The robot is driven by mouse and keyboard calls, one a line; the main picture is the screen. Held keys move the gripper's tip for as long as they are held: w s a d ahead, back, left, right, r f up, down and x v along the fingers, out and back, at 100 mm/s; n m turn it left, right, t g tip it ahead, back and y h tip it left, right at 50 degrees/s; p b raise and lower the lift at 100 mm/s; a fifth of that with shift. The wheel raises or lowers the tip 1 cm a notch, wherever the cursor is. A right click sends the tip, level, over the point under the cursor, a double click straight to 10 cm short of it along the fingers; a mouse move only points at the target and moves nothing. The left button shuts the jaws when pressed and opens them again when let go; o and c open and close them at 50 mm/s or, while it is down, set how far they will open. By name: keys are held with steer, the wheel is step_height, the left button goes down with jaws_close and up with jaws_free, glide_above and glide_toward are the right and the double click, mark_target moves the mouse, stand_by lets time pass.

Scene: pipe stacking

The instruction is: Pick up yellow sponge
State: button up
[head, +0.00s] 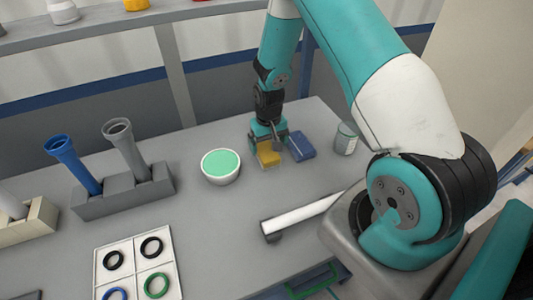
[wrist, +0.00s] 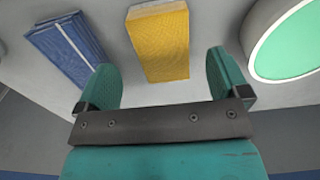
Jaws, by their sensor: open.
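The yellow sponge (head: 267,153) lies on the grey table at the far side, between a bowl and a blue block. In the wrist view the yellow sponge (wrist: 160,42) is ahead of my gripper, roughly centred between the fingers. My gripper (wrist: 165,80) is open and empty, with its two teal fingers spread on either side of the sponge's near end. In the head view my gripper (head: 268,137) hangs right above or beside the sponge and partly covers it. I cannot tell whether the fingers touch it.
A white bowl with green contents (head: 221,167) stands left of the sponge. The blue block (head: 300,146) lies close on the right, with a can (head: 345,138) beyond. A white pipe (head: 300,214) lies nearer. A grey holder (head: 125,196) with upright pipes and a ring tray (head: 138,268) are left.

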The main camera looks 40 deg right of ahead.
mark_target(267, 151)
steer(key=shift+w+f+p, duration=0.15)
steer(key=shift+f+p, duration=0.35)
steer(key=shift+f, duration=0.8)
steer(key=shift+w+f+p, duration=0.1)
steer(key=shift+f+p, duration=0.35)
steer(key=shift+f, duration=0.8)
steer(key=c, duration=1)
